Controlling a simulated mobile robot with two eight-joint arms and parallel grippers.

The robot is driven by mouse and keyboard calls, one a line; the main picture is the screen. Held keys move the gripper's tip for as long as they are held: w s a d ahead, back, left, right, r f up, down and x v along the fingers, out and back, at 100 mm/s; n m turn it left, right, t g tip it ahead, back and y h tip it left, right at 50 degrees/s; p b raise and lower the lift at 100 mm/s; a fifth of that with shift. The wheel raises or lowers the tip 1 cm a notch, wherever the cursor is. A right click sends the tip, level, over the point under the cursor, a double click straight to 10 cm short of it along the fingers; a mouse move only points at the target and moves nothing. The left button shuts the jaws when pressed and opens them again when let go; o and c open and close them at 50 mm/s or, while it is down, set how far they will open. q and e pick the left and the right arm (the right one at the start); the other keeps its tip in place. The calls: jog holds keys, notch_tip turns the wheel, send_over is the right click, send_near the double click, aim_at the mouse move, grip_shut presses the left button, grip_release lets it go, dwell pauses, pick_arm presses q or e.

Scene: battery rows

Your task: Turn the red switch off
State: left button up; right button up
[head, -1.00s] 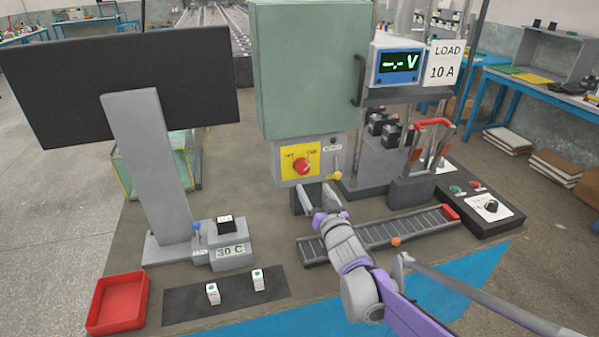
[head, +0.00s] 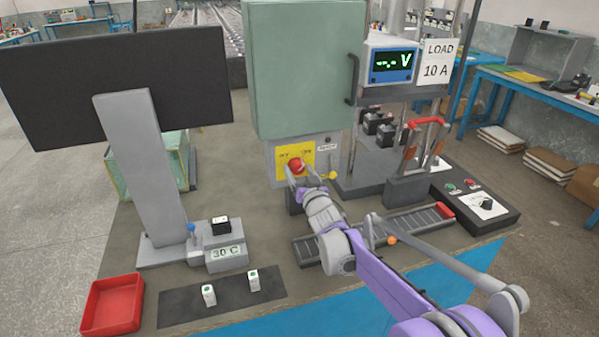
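The red switch (head: 296,164) is a round knob on a yellow plate (head: 284,157), on the front of the grey box below the green cabinet. Small lettering is on the plate, too small to read surely. My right gripper (head: 299,172) is right in front of the knob. Its two fingers are apart, one toward each side of the knob, and the knob shows between and above them. I cannot see whether the fingers touch it. My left gripper is not in view.
A green cabinet (head: 302,70) hangs above the switch. A small yellow-tipped part (head: 332,175) sticks out just right of it. A grey rail (head: 400,229) lies below my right arm. A meter (head: 391,63), a monitor (head: 60,85) and a red tray (head: 112,304) stand around.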

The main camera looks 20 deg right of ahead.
grip_shut()
jog(key=shift+n, duration=0.3)
jog(key=n+p, duration=0.1)
jog(key=n, duration=0.2)
jog(key=shift+n, duration=0.3)
jog(key=n+p, duration=0.1)
jog(key=n, duration=0.3)
jog(key=shift+p, duration=0.3)
jog(key=n+p, duration=0.1)
jog(key=n, duration=0.4)
jog(key=shift+n+p, duration=0.75)
jog(key=shift+n, duration=1.55)
